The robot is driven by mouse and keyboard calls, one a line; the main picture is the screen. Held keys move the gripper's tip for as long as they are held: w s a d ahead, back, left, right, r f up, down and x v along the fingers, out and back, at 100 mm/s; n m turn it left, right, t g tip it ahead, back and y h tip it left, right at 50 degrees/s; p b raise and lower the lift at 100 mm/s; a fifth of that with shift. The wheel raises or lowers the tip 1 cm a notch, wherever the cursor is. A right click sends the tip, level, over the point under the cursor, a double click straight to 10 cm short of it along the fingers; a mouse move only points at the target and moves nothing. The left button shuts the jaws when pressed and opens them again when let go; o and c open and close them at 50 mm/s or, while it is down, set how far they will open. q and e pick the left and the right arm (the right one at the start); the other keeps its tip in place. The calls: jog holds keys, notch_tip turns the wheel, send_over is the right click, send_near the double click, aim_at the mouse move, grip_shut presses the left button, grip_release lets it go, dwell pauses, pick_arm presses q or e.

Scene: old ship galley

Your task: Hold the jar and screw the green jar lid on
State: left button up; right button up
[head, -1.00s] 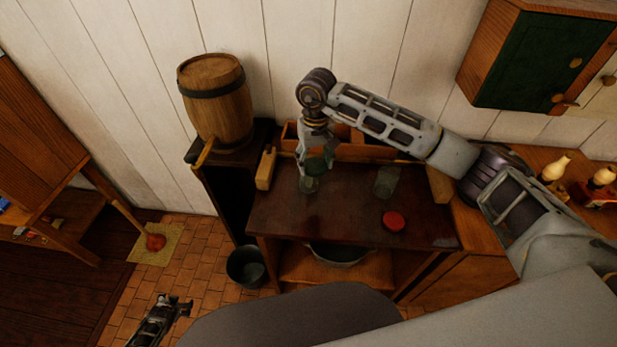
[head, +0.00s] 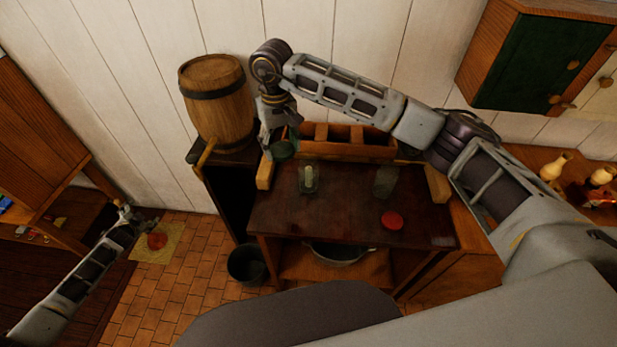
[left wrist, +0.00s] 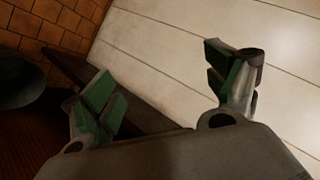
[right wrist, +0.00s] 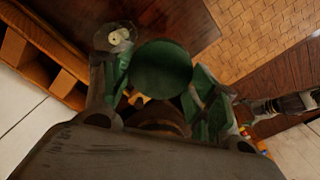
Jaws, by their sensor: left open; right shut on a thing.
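The glass jar (head: 309,182) with pale contents stands upright and open on the dark tabletop; the right wrist view also shows it (right wrist: 118,37). My right gripper (head: 279,146) is shut on the green jar lid (head: 284,151), held to the left of the jar and apart from it. In the right wrist view the round lid (right wrist: 162,68) sits between the fingers. My left gripper (head: 140,216) is open and away from the table, low on the left. The left wrist view shows nothing between its fingers (left wrist: 170,85).
On the table (head: 330,215) are a second glass jar (head: 386,182) and a red lid (head: 392,220). A wooden compartment box (head: 350,150) stands along the back. A barrel (head: 216,105) stands to the left and a bucket (head: 246,265) below. The table's front middle is clear.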

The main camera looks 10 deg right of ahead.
jog(key=a, duration=0.1)
jog(key=a+r, duration=0.1)
jog(key=a, duration=0.1)
jog(key=shift+r, duration=0.2)
pick_arm(q)
jog(key=w+d+r+m+t+h, duration=0.15)
jog(key=d+r+m+h, duration=0.35)
jog(key=d+r, duration=0.7)
jog(key=s+d+r+n+g+h, duration=0.1)
jog(key=s+d+r+h, duration=0.3)
jog(key=s+d, duration=0.6)
jog(key=s+d+r+g+h, duration=0.4)
jog(key=s+d, duration=0.6)
jog(key=d, duration=0.8)
jog(key=shift+s+d+r+n+h+p, duration=0.15)
jog(key=shift+d+r+n+h+p, duration=0.2)
jog(key=shift+h, duration=0.85)
pick_arm(e)
jog(key=f+m, duration=0.1)
jog(key=m, duration=0.3)
jog(key=s+a+f+m, duration=0.1)
jog(key=f+m, duration=0.1)
jog(key=m, duration=0.2)
jog(key=s+f+m, duration=0.1)
jog(key=m, duration=0.3)
jog(key=shift+s+a+f, duration=0.15)
jog(key=shift+a+f, duration=0.05)
jog(key=shift+a, duration=0.1)
